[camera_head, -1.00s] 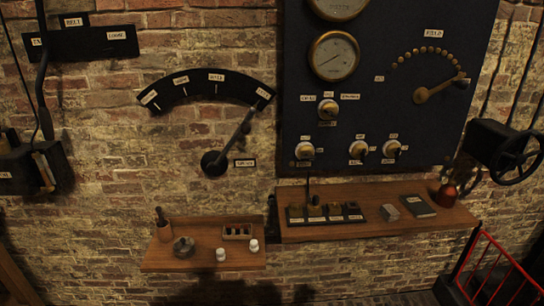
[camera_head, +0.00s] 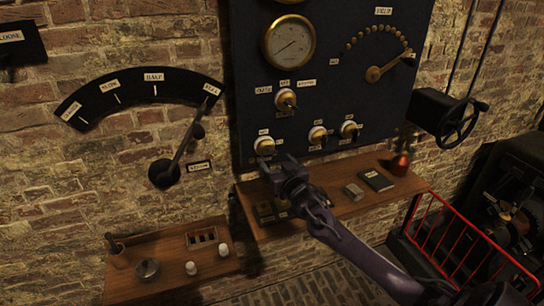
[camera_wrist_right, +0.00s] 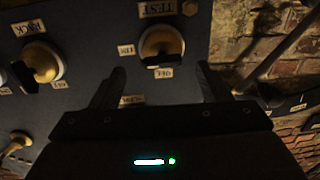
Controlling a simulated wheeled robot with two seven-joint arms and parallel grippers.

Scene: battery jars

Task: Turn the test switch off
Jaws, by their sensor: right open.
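The test switch (camera_wrist_right: 162,45) is a round brass-coloured knob on a white base, with a TEST label beside it, in the right wrist view. In the head view it is the lower-left knob (camera_head: 265,145) on the dark panel. My right gripper (camera_wrist_right: 162,72) is open and empty. Its two fingers point toward the panel, one on either side of the test switch's width, and I cannot tell if they touch it. In the head view my right gripper (camera_head: 276,166) is just below the switch. My left gripper is not in view.
Two similar knobs (camera_head: 317,135) (camera_head: 349,130) stand right of the switch, and another (camera_head: 285,102) above. A wooden shelf (camera_head: 345,205) with small items lies below the panel. A long lever (camera_head: 185,145) is on the brick wall to the left.

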